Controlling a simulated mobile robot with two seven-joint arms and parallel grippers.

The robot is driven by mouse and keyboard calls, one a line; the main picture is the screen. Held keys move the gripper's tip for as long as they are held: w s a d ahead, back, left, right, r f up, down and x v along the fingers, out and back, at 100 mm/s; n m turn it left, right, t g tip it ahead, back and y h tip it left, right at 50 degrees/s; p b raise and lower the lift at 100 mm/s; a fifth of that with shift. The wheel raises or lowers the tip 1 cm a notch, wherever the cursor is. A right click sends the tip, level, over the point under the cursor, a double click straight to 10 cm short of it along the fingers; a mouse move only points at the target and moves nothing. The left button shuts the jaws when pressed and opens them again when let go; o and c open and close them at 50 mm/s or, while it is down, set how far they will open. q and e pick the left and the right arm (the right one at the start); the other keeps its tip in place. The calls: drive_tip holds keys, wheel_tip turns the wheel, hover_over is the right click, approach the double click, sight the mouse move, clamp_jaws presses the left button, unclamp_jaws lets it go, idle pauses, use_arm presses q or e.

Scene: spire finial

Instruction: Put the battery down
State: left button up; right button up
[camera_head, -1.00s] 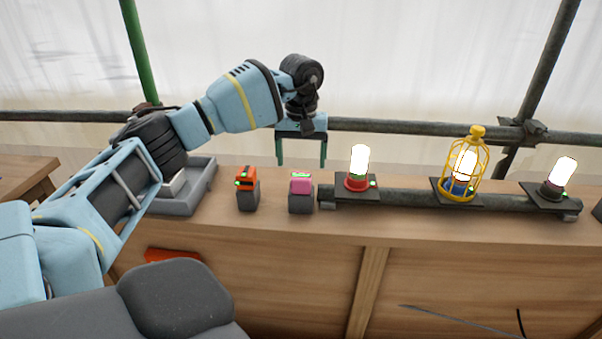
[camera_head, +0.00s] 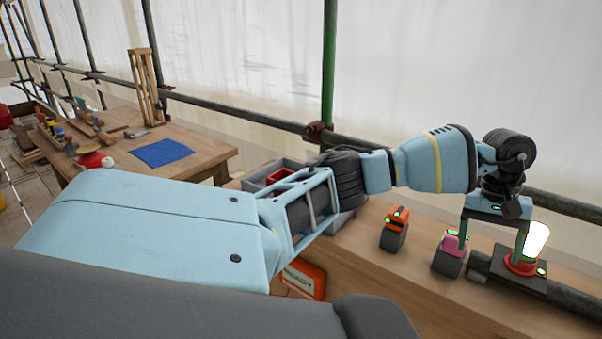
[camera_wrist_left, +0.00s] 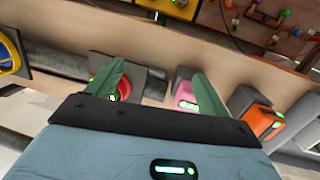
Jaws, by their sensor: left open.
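My left gripper (camera_head: 492,238) is open and empty, fingers down over the bench. In the head view one finger is by the pink battery and the other by the red-based lamp. A pink battery (camera_head: 456,241) with green lights sits in a dark grey block. An orange battery (camera_head: 397,217) with green lights sits in a similar block to its left. The left wrist view shows my left gripper (camera_wrist_left: 158,72) with one finger overlapping the pink battery (camera_wrist_left: 185,96) and the orange battery (camera_wrist_left: 262,121) to the right. Contact with the pink one is unclear. My right gripper is not in view.
A lit lamp (camera_head: 535,238) on a red base stands right of the pink battery. A grey tray (camera_head: 258,176) with something red inside is partly behind my left arm. A second table (camera_head: 205,150) carries a blue mat (camera_head: 162,153). A rail runs behind the bench.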

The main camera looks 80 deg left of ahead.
use_arm(q)
drive_tip(key=s+d+f+n+t+h, duration=0.1)
drive_tip(key=s+d+f+n+h, duration=0.4)
drive_tip(key=d, duration=0.6)
drive_tip(key=s+d+f+n+t+h, duration=0.25)
drive_tip(key=d+f+n+h, duration=0.25)
drive_tip(key=d+n, duration=0.45)
drive_tip(key=s+d+f+n+t+h, duration=0.1)
drive_tip(key=s+d+f+n+h, duration=0.4)
drive_tip(key=d, duration=0.7)
drive_tip(key=s+a+f+n+t+y, duration=0.45)
drive_tip(key=s+f+n+y, duration=0.2)
drive_tip(key=n, duration=0.85)
drive_tip(key=s+a+f+n+t+y, duration=0.3)
drive_tip(key=s+f+n+t+y, duration=0.3)
drive_tip(key=n, duration=0.9)
drive_tip(key=s+a+f+n+g+y, duration=0.1)
drive_tip(key=s+f+n+g, duration=0.3)
drive_tip(key=s, duration=0.6)
drive_tip(key=s+a+f+n+g+y, duration=0.1)
drive_tip(key=s+a+f+n+g, duration=0.3)
drive_tip(key=s+n, duration=0.4)
drive_tip(key=shift+s+f+y, duration=0.35)
drive_tip(key=shift+s, duration=0.65)
